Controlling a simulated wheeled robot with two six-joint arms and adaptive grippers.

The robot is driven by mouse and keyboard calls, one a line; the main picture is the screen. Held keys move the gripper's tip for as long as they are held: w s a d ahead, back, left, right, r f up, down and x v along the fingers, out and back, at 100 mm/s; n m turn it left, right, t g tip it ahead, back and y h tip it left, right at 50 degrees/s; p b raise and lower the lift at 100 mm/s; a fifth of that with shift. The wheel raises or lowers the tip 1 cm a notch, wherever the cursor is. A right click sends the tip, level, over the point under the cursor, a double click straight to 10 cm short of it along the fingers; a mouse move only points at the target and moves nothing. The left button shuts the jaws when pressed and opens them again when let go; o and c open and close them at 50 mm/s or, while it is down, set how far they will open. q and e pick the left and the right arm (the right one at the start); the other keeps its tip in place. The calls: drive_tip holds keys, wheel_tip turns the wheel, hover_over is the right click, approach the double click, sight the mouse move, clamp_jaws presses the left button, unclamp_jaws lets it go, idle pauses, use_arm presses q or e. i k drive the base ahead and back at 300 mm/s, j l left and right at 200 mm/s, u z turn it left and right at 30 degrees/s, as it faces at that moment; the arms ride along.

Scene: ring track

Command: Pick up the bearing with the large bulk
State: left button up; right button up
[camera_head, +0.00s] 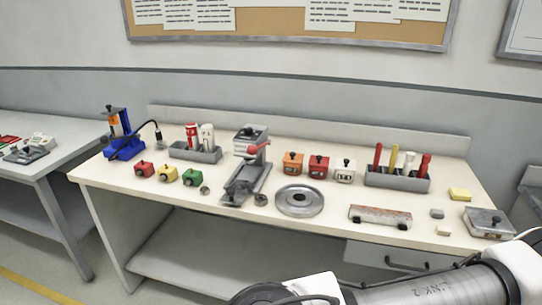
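A large, flat, round metal ring (299,201) lies on the light workbench (330,226), near its front edge and right of the grey press. It looks like the largest bearing-like piece here. Two much smaller round metal pieces, one left of the press (205,190) and one just right of its base (261,200), also lie on the bench. I cannot tell for sure whether they are bearings. Neither of my grippers is in view. Only links of one of my arms show at the lower right, in front of the bench.
A grey press with a red handle (249,160) stands mid-bench. Small coloured boxes, a tool holder (396,180), a rusty bar (380,216) and a scale (488,223) surround the ring. A blue device (123,138) stands at the left. Another table (40,165) is further left.

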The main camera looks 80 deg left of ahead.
sight(260, 200)
drive_tip(key=u, duration=3)
